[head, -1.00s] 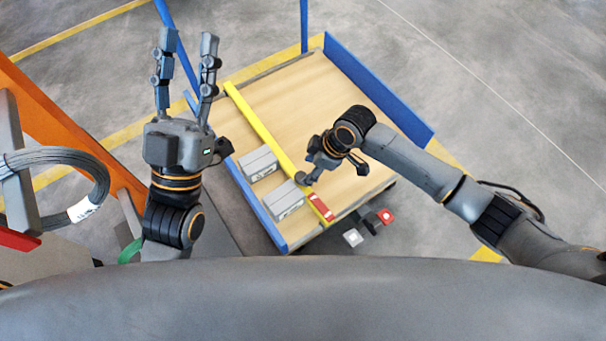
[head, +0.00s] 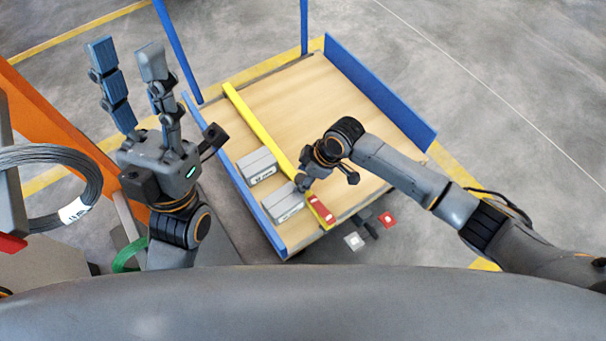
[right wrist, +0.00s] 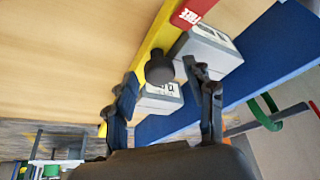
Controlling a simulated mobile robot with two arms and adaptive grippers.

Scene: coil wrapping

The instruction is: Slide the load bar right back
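The yellow load bar (head: 262,127) lies across the wooden cart bed, just right of two grey boxes. It has a red label (head: 321,209) near its close end. A black round knob (right wrist: 159,68) stands on the bar in the right wrist view. My right gripper (right wrist: 162,80) is open, one finger on each side of the knob's near side; I cannot tell whether they touch it. In the head view my right gripper (head: 326,172) is low over the bar's near half. My left gripper (head: 126,52) is open and empty, left of the cart.
The grey boxes (head: 257,166) (head: 284,203) sit between the bar and the cart's left blue side (head: 232,172). The bed (head: 300,95) is bare right of the bar, up to the right blue side (head: 378,88). A wire coil (head: 88,172) hangs at the left.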

